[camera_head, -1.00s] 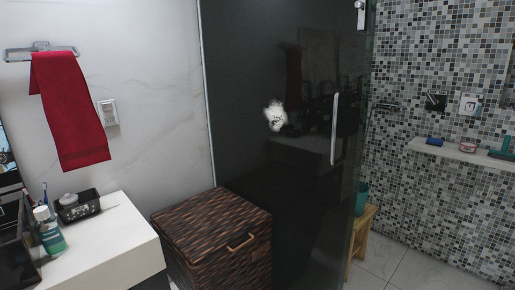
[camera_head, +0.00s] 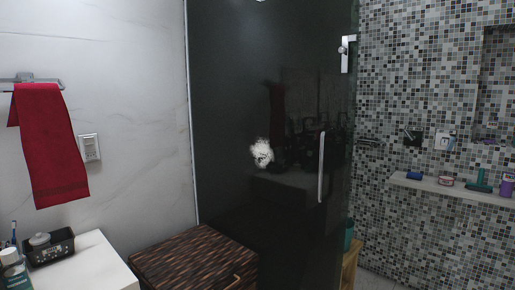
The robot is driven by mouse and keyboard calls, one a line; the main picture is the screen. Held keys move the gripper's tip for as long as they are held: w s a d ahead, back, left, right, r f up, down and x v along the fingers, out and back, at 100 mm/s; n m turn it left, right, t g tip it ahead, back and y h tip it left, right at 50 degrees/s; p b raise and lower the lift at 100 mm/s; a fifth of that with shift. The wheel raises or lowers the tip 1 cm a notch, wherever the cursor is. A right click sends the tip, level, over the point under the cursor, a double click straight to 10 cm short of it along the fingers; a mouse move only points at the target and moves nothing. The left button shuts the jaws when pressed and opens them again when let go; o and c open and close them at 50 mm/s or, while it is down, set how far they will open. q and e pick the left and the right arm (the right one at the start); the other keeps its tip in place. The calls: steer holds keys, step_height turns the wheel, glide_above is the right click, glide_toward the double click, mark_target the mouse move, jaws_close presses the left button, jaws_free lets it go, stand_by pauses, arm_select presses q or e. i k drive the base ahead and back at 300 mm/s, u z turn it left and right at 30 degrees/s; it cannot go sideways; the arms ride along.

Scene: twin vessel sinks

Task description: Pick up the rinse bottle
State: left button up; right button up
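A bottle with a white cap and blue-green contents, which looks like the rinse bottle (camera_head: 14,270), stands on the white counter at the lower left. Its lower part is cut off by the frame's bottom edge. Neither of my grippers is in view.
The white counter (camera_head: 95,265) also holds a black basket (camera_head: 50,250) and toothbrushes (camera_head: 14,235). A woven hamper (camera_head: 195,258) stands right of it, before a dark glass shower door (camera_head: 265,210). A red towel (camera_head: 50,145) hangs above. A shelf (camera_head: 450,188) holds small items.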

mark_target(491, 124)
steer(key=z, duration=1.4)
